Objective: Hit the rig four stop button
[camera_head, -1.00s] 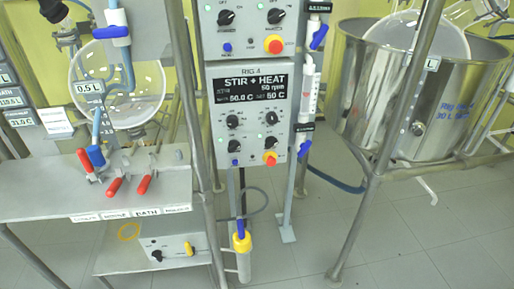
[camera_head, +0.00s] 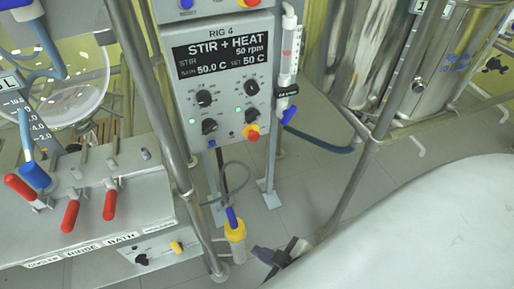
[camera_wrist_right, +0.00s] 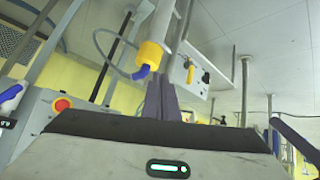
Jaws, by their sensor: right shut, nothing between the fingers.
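The rig 4 panel (camera_head: 222,75) stands upright in the middle of the head view, with its "RIG 4" label and a display reading "STIR + HEAT". Its red stop button (camera_head: 252,132) on a yellow collar sits at the panel's lower right. A red button (camera_wrist_right: 62,104) also shows at the left of the right wrist view. My right gripper (camera_head: 276,257) is below the panel, well apart from the button, its fingers shut and empty. Its closed dark fingers (camera_wrist_right: 161,98) show in the wrist view. My left gripper is not in view.
A metal frame post (camera_head: 165,110) stands left of the panel. A shelf with red-handled valves (camera_head: 71,214) is at left. A steel tank (camera_head: 440,65) stands at right.

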